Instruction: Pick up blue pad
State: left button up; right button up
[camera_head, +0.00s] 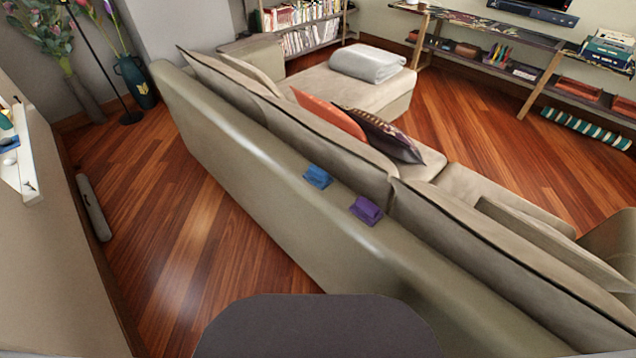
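A small blue pad (318,177) lies on the top edge of the beige sofa's back (250,165), near the middle of the head view. A purple pad (366,210) lies on the same edge, a little to the right of the blue one and nearer to me, with a gap between them. Neither of my grippers shows in this view.
Orange (328,113) and dark patterned (384,136) cushions lean inside the sofa. A white ledge (22,160) is at the left edge. Shelves (500,65) stand along the far wall.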

aim_at(315, 176)
jog(key=k, duration=0.35)
jog(key=i+j+u, duration=0.2)
jog(key=u, duration=0.2)
jog(key=i+j+u, duration=0.2)
jog(key=u, duration=0.15)
jog(key=l+u, duration=0.25)
jog(key=j+z, duration=0.25)
